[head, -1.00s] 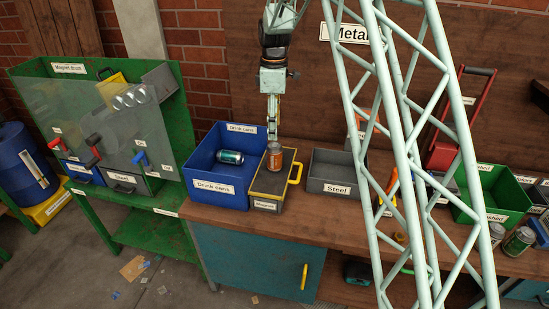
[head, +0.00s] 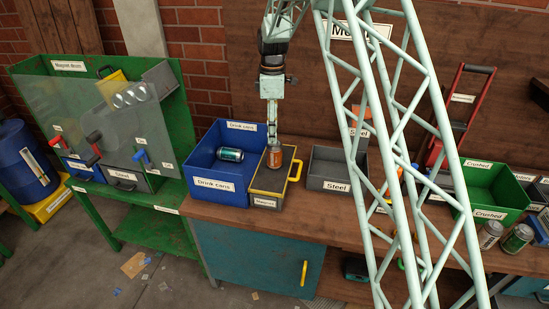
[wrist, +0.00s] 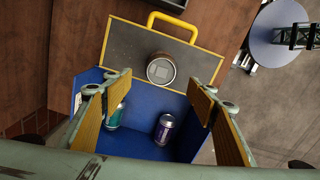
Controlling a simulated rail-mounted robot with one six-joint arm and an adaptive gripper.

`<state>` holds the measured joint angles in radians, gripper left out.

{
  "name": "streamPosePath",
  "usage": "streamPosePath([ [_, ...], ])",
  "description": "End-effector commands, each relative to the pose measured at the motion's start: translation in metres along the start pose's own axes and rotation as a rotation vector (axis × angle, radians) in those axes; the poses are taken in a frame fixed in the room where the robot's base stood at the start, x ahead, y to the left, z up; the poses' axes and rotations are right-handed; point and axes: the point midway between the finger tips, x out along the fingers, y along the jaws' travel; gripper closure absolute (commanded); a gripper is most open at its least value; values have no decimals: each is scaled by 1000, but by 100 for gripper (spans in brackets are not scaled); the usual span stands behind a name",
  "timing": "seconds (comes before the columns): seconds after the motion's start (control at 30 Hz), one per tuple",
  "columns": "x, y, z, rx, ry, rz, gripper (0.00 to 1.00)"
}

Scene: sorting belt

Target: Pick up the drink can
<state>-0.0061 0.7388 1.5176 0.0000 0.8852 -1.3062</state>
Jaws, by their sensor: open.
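A drink can (head: 274,156), orange-brown with a silver top, stands upright on the dark lid of the yellow-edged magnet box (head: 268,187). The wrist view shows this can (wrist: 161,69) from above, ahead of the fingers. My gripper (head: 272,136) is upright just behind the can, over the back of the box area. In the wrist view my gripper (wrist: 163,92) has its two yellow-padded fingers wide apart with nothing held between them. A teal can (head: 230,155) lies in the blue drink cans bin (head: 217,190). A purple can (wrist: 165,129) also shows in that bin in the wrist view.
A grey steel bin (head: 337,171) stands right of the magnet box, with a gap of bench between. A green crushed bin (head: 490,187) and two cans (head: 517,239) are at the right. The green magnet drum station (head: 110,120) is at the left.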

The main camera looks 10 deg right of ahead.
Motion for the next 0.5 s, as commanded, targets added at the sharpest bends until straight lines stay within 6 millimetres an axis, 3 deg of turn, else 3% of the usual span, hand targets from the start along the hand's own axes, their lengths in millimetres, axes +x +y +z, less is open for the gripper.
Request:
streamPosePath([
  [0.5,64,0,0,0,0,-1,47],
])
